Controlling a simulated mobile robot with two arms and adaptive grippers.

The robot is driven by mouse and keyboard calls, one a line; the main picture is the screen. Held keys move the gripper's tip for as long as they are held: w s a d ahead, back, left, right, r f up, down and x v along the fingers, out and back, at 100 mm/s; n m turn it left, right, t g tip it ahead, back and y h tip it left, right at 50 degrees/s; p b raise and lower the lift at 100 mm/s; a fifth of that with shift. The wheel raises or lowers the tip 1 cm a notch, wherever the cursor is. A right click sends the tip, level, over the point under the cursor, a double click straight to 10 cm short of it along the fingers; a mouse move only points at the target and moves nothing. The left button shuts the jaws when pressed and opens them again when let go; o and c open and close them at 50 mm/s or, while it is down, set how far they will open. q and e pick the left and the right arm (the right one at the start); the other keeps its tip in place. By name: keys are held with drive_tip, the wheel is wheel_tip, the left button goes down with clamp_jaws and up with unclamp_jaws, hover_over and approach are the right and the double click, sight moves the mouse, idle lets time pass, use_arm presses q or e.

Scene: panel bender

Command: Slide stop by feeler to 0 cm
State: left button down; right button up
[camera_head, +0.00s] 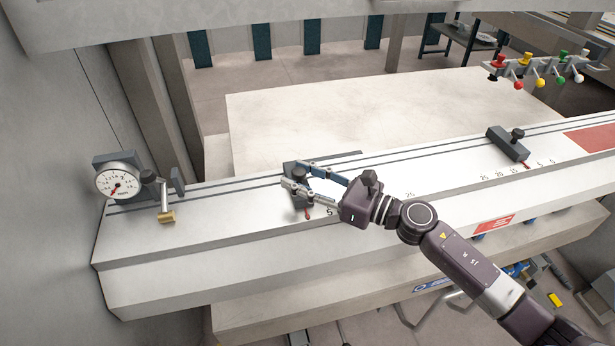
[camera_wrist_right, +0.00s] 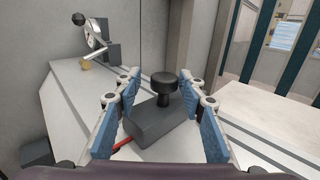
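The stop by the feeler is a dark grey block (camera_head: 297,198) with a black knob (camera_head: 299,174) on the white rail (camera_head: 250,219). Its red pointer (camera_head: 308,213) shows left of the scale mark 5; the exact reading is unclear. My right gripper (camera_head: 293,175) is open, with its fingers on either side of the stop. In the right wrist view the block (camera_wrist_right: 158,125) and knob (camera_wrist_right: 164,84) sit between the blue finger pads (camera_wrist_right: 160,100), with visible gaps. The dial gauge (camera_head: 117,181) and brass-tipped feeler (camera_head: 167,216) stand at the rail's left end. My left gripper is not in view.
A second dark stop (camera_head: 508,144) with a knob sits on the rail farther right. A large pale plate (camera_head: 380,105) lies behind the rail. Coloured knobs (camera_head: 537,75) are at upper right. The rail between the near stop and the gauge is clear.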

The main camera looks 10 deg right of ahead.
drive_tip(key=shift+f, duration=0.1)
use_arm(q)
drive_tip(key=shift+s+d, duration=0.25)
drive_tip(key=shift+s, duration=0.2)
use_arm(e)
drive_tip(key=shift+s+d, duration=0.15)
drive_tip(key=shift+s+d, duration=0.1)
drive_tip(key=shift+d, duration=0.05)
drive_tip(key=v, duration=1.1)
drive_tip(key=shift+s+d, duration=0.15)
drive_tip(key=shift+s, duration=0.05)
drive_tip(key=shift+s+d, duration=0.35)
drive_tip(key=shift+s, duration=0.1)
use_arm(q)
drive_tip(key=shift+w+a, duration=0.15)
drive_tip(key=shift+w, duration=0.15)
use_arm(e)
drive_tip(key=shift+w+a, duration=0.1)
drive_tip(key=shift+w, duration=0.1)
